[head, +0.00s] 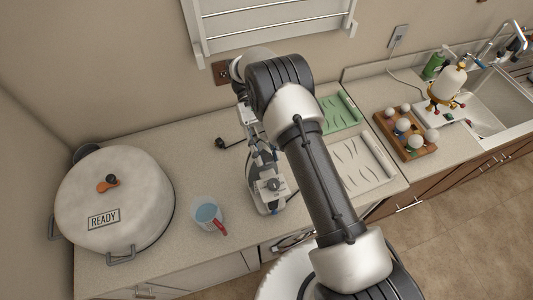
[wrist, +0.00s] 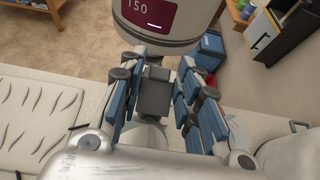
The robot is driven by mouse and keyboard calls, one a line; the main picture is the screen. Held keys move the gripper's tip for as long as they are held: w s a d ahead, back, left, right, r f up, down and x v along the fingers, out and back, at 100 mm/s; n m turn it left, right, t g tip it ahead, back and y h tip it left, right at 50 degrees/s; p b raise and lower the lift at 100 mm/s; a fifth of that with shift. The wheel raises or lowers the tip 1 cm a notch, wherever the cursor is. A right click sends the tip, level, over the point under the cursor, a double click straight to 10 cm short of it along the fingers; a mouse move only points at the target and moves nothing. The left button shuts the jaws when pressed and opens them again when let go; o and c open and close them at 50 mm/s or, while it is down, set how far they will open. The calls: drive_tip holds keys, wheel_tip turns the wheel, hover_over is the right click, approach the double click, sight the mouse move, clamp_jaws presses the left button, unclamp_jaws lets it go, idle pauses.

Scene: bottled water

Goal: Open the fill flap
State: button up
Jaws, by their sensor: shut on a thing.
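In the head view my gripper (head: 266,186) is at a small white and grey appliance (head: 274,206) on the counter, left of my arm. The arm and gripper hide much of the appliance. In the wrist view my gripper (wrist: 160,108) has its blue-padded fingers closed around a dark grey piece (wrist: 154,92). I cannot tell from these views whether this piece is the fill flap, or how far any flap stands open. A pale part shows below it between the fingers.
A large pot (head: 120,190) marked READY and a measuring cup (head: 208,214) with a red handle stand left. A wooden tray (head: 384,124) of balls sits near the sink (head: 492,104).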

idle(0.3)
drive_tip(key=o, duration=0.8)
